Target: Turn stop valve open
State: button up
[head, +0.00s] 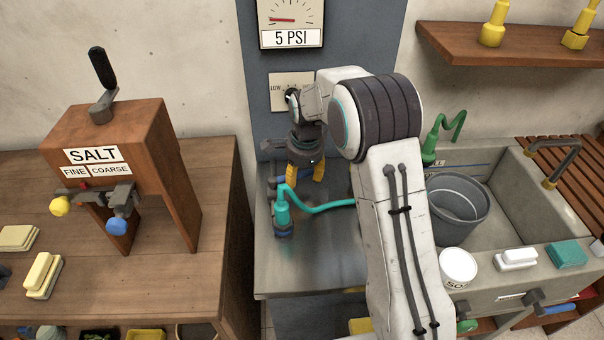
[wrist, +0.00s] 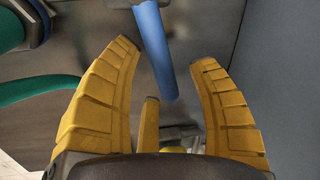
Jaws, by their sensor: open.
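A blue bar-shaped handle (wrist: 155,50), which looks like the stop valve's lever, lies between my gripper's fingers in the wrist view, with gaps on both sides. My gripper (head: 300,174) is open and points down over the metal counter by the grey wall panel. The wrist view also shows my gripper (wrist: 166,56) with both yellow fingers spread and nothing held. The valve's body is mostly hidden, so I cannot tell its setting.
A teal nozzle with a hose (head: 283,212) stands just in front of my gripper. A gauge (head: 291,22) reading 5 PSI hangs above. A wooden salt dispenser (head: 150,130) is left. A sink (head: 520,205) with a grey bucket (head: 457,232) is right.

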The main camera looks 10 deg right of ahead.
notch_tip(320, 180, up, 12)
jog(key=s, duration=0.2)
jog(key=shift+s, duration=0.15)
jog(key=shift+d+f, duration=0.1)
dwell(0.4)
